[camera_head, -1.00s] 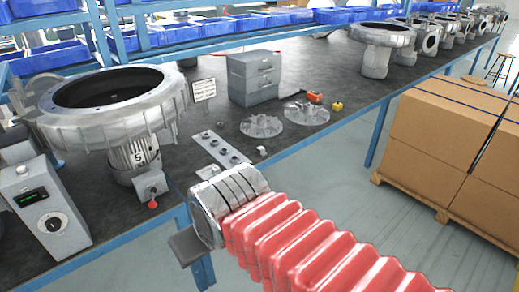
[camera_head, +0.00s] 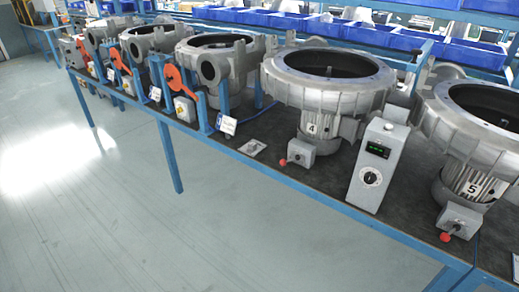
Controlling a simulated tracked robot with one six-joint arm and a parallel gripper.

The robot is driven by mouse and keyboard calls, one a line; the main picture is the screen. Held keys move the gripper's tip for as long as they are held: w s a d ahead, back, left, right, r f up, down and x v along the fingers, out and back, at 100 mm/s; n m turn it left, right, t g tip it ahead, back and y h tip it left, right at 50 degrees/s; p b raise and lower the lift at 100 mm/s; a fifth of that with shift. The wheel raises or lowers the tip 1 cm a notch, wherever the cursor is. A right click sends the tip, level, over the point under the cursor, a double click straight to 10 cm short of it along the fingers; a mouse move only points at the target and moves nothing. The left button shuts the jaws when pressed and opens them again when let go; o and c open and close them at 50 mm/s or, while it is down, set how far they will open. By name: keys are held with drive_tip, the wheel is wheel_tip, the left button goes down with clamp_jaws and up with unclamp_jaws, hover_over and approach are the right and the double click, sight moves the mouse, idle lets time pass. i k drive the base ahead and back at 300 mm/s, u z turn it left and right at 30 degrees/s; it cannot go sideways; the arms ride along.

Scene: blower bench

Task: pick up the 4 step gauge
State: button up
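The blower marked 4 (camera_head: 325,83) stands on the dark bench, right of centre, with its open ring facing up. A small light plate with a little grey piece on it (camera_head: 253,147) lies near the bench's front edge, left of this blower. It may be the step gauge, but it is too small to tell. My gripper and arm are out of view.
A grey control box (camera_head: 378,166) stands between blower 4 and the blower marked 5 (camera_head: 477,145). Red-knobbed switch boxes (camera_head: 299,153) sit near the front edge. More blower housings (camera_head: 211,66) with orange parts line the bench leftward. The floor (camera_head: 110,205) is clear.

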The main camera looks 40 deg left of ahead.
sight(252, 146)
drive_tip(key=u, duration=1.55)
drive_tip(key=k, duration=0.5)
drive_tip(key=z, duration=0.45)
drive_tip(key=i, duration=0.65)
